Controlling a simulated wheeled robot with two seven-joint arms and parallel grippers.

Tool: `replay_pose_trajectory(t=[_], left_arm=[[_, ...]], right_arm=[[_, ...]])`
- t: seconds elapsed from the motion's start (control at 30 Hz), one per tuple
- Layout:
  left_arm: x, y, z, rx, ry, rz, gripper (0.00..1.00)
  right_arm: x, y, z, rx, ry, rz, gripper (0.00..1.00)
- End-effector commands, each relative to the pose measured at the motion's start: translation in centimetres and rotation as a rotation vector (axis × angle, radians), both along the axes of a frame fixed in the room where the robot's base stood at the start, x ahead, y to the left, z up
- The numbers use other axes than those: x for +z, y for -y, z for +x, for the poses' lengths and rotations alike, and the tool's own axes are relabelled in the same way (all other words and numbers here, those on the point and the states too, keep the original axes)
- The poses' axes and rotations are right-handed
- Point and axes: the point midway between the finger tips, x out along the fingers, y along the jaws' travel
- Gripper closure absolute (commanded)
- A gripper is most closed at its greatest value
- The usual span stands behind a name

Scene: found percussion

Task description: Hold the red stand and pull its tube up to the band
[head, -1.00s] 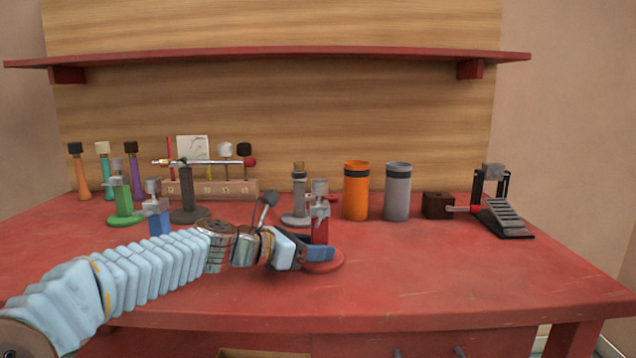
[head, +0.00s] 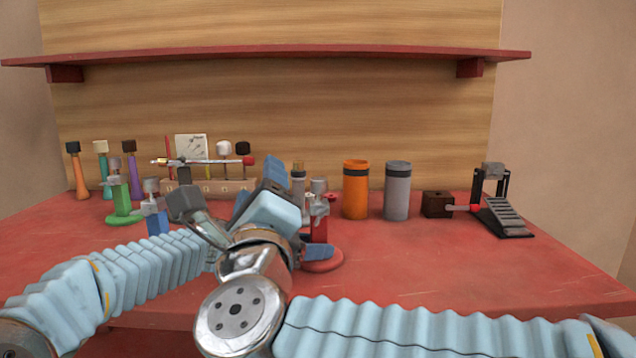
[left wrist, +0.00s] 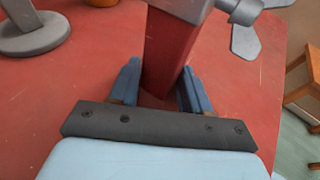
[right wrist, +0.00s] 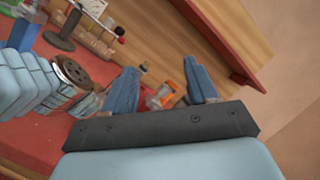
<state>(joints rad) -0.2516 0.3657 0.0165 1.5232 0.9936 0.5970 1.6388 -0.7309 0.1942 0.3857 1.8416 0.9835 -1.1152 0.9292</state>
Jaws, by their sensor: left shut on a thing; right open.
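The red stand (head: 320,229) stands upright on its round red base (head: 325,264) near the middle of the table. A grey collar with a winged knob (left wrist: 243,14) sits at the top of its red post (left wrist: 167,55). My left gripper (left wrist: 160,88) is shut on the post, a finger on each side; in the head view it is largely hidden behind my right arm. My right gripper (head: 262,180) is open and empty, raised left of the red stand; its spread fingers also show in the right wrist view (right wrist: 163,84). I cannot make out a band on the tube.
Orange (head: 355,192) and grey (head: 397,192) canisters, a dark block (head: 437,204) and a pedal (head: 505,218) stand to the right. The front right tabletop is clear.

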Motion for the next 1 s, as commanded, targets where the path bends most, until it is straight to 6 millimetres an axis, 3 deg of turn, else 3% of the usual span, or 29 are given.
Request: replay_pose_trajectory(t=[0.03,0.3,0.5,0.67,1.0], left_arm=[[-0.5,0.1,-0.1,-0.004,-0.007,0.006,0.70],[-0.5,0.0,0.0,-0.003,-0.006,0.006,0.70],[-0.5,0.0,0.0,-0.002,-0.006,0.006,0.70],[-0.5,0.0,0.0,-0.001,-0.006,0.006,0.70],[-0.5,-0.1,0.0,0.000,-0.005,0.006,0.70]], right_arm=[[-0.6,-1.9,-1.9,0.036,-0.041,0.083,0.42],[-2.9,2.2,3.5,-0.106,-0.179,0.631,0.42],[-4.3,4.6,5.9,-0.189,-0.205,0.891,0.42],[-4.6,5.3,7.6,-0.206,-0.207,0.936,0.42],[-4.6,6.8,14.5,-0.205,-0.206,0.933,0.42]])
